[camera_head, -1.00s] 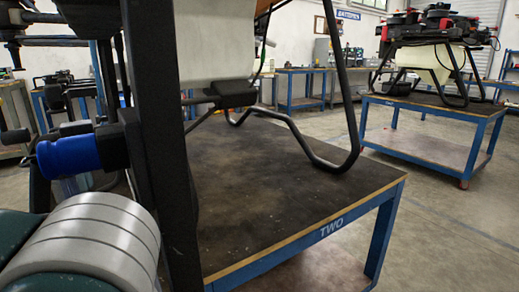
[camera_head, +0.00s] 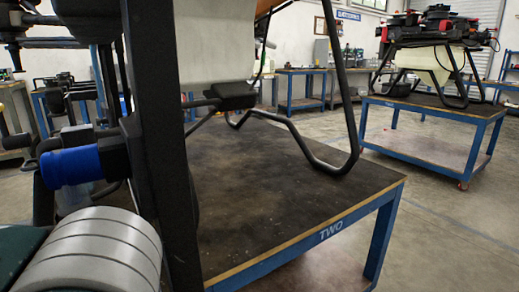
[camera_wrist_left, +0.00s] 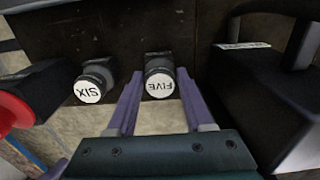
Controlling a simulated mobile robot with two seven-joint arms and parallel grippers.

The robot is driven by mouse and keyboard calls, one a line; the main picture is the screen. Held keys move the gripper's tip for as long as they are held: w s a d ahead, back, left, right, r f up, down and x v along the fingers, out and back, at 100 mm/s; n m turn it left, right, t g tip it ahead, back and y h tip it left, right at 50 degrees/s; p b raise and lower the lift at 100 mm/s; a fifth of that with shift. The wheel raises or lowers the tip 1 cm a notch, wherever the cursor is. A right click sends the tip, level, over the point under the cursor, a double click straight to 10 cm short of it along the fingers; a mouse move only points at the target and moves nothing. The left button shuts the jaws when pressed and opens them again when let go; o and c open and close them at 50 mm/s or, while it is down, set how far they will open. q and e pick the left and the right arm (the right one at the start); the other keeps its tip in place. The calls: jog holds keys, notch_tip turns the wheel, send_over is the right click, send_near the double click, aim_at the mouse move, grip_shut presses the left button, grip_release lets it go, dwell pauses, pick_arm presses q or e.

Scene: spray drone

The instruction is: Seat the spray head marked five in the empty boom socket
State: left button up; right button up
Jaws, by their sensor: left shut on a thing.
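In the left wrist view a round white end face marked FIVE (camera_wrist_left: 160,86) is the end of a short dark cylinder, the spray head. My left gripper (camera_wrist_left: 160,100) has its two purple fingers on either side of it and is shut on it. A second head marked SIX (camera_wrist_left: 88,90) stands to its left, apart from the fingers. Both stick out of a dark block (camera_wrist_left: 120,28). I cannot make out an empty boom socket. In the head view neither gripper shows; only my arm is at the lower left.
In the wrist view a black box-like part (camera_wrist_left: 255,95) stands close on the right and a red round part (camera_wrist_left: 14,108) on the left. In the head view a blue cylinder (camera_head: 70,167) sits beside a black post (camera_head: 160,140). Table TWO (camera_head: 290,205) carries dark landing legs.

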pick_arm(q)
grip_shut()
jog(key=shift+r, duration=0.15)
jog(key=shift+r+p, duration=2.85)
jog(key=shift+p, duration=1.15)
